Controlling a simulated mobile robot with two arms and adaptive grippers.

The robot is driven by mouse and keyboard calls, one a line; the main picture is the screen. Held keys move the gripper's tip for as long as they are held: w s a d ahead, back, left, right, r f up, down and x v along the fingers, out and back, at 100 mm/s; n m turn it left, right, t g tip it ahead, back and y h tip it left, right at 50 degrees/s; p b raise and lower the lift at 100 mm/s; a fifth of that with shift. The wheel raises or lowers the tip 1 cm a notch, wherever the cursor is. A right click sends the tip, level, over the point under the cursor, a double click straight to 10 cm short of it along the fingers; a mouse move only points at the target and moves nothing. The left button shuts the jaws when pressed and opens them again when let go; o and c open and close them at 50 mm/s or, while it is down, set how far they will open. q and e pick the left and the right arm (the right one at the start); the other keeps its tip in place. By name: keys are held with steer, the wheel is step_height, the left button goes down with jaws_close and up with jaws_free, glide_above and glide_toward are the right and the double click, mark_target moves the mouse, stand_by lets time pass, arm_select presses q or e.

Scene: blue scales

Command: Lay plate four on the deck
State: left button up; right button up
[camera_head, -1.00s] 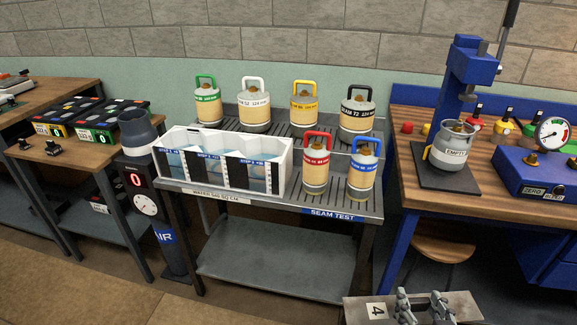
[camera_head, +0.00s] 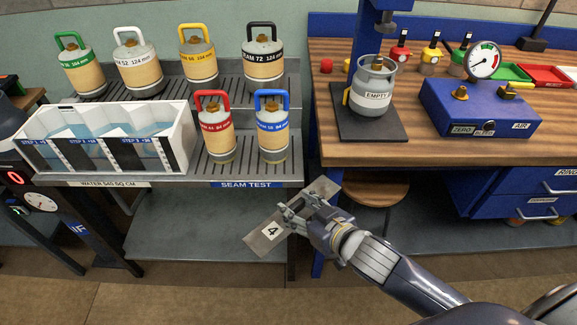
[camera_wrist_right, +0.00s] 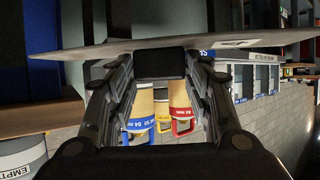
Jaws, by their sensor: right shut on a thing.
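Plate four (camera_head: 264,238) is a flat grey metal plate with a white label marked 4. My right gripper (camera_head: 303,208) is shut on it and holds it tilted in the air, in front of the seam test bench's right front corner. In the right wrist view the plate (camera_wrist_right: 100,50) spans the top edge-on, with a dark block (camera_wrist_right: 160,64) between my fingers. The seam test bench has a slatted grey deck (camera_head: 196,172). A red-handled cylinder (camera_head: 217,136) and a blue-handled cylinder (camera_head: 272,134) stand at its front. My left gripper is not in view.
A white water tank (camera_head: 180,130) with several compartments fills the bench's left front. Several more cylinders, including a black-handled one (camera_head: 262,62), stand along the back. The wooden workbench (camera_head: 420,150) at right carries an EMPTY cylinder (camera_head: 373,88) and a blue gauge box (camera_head: 480,108).

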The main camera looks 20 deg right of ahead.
steer(key=w, duration=0.3)
steer(key=w+a+r, duration=0.1)
steer(key=w, duration=0.2)
steer(key=w+a+p, duration=0.1)
steer(key=w, duration=0.2)
steer(key=shift+w+a+r, duration=0.15)
steer(key=shift+w+r, duration=0.05)
steer(key=shift+w, duration=0.15)
steer(key=d, duration=0.1)
steer(key=w+d+f, duration=0.1)
steer(key=d, duration=0.1)
steer(key=w+d, duration=0.1)
steer(key=shift+d+f+p, duration=0.15)
steer(key=shift+d+p, duration=0.05)
steer(key=shift+p, duration=0.2)
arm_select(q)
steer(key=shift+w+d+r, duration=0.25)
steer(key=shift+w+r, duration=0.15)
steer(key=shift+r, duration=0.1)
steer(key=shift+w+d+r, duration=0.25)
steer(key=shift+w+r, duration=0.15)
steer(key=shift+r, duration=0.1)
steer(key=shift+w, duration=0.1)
arm_select(e)
steer(key=shift+f, duration=0.1)
